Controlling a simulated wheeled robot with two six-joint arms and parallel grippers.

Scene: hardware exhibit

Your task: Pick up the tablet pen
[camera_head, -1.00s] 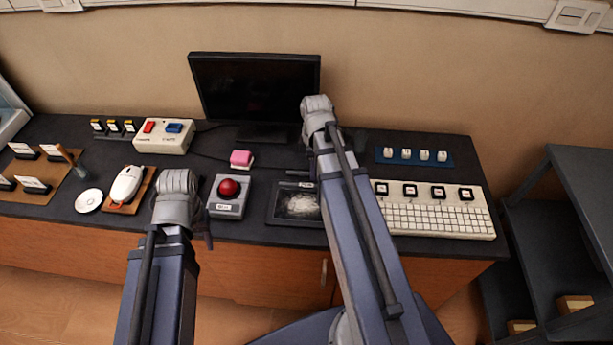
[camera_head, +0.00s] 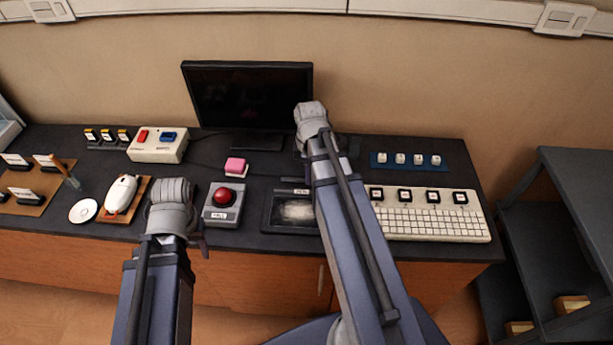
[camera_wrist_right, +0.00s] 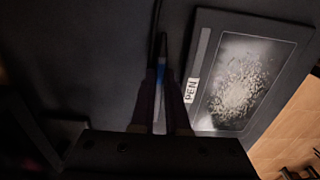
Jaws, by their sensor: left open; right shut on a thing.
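The tablet pen (camera_wrist_right: 161,46) is a slim dark stick with a blue part between my fingers in the right wrist view. My right gripper (camera_wrist_right: 161,85) is shut on it, beside the drawing tablet (camera_wrist_right: 201,60). Whether the pen touches the desk is hard to tell. In the head view, the tablet (camera_head: 268,211) lies near the desk's front edge, and my right arm hides the pen and the right gripper. My left gripper (camera_head: 203,241) is open and mostly hidden under its wrist, near the desk's front edge.
A red-button box (camera_head: 223,215) stands left of the tablet, with a pink block (camera_head: 235,167) behind it. A keyboard (camera_head: 440,224) lies to the right. A monitor (camera_head: 247,95) stands at the back. A mouse (camera_head: 121,194) and white disc (camera_head: 83,211) are at left.

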